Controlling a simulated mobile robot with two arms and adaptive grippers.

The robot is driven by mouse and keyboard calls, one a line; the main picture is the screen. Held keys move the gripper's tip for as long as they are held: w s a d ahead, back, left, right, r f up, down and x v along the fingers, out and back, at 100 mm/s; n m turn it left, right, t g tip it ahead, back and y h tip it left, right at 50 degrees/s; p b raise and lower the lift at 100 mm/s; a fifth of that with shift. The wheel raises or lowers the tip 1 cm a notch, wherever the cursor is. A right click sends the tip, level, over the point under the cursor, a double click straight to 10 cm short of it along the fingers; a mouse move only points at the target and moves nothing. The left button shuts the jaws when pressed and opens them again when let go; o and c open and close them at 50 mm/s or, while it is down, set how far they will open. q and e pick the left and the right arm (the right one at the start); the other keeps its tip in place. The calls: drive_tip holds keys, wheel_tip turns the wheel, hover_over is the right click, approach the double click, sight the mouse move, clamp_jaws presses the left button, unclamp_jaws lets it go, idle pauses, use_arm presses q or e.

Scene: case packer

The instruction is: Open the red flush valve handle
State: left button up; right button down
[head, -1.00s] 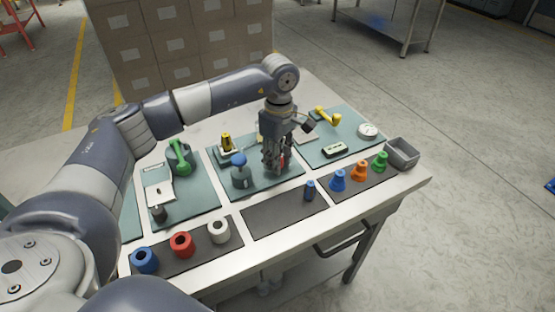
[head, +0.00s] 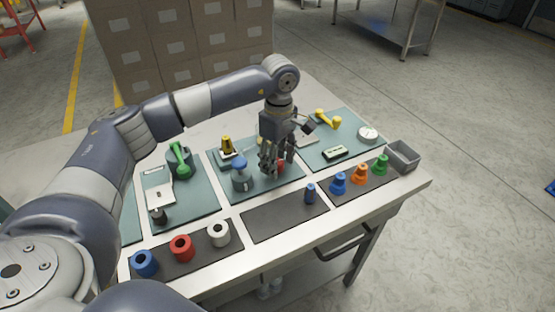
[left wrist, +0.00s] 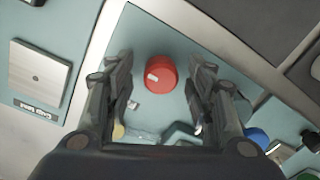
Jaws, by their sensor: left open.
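The red handle (left wrist: 161,75) shows in the left wrist view as a round red knob with a small white mark, on a teal panel. My left gripper (left wrist: 162,62) is open, with one finger on each side of the knob and visible gaps between. In the head view my left gripper (head: 270,168) points down over the middle teal panel, and part of the red handle (head: 281,166) shows beside its fingers; the rest is hidden. My right gripper is not in view.
A blue-topped fixture (head: 239,172) stands close to the left of my gripper, with a yellow one (head: 227,146) behind it. A green handle (head: 180,157) is farther left, a yellow handle (head: 328,118) right. Coloured rings and plugs line the front; a grey bin (head: 403,157) is at right.

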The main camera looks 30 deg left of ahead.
use_arm(q)
wheel_tip(320, 180, up, 12)
drive_tip(key=shift+w+f, duration=0.15)
drive_tip(key=shift+w, duration=0.05)
idle(0.5)
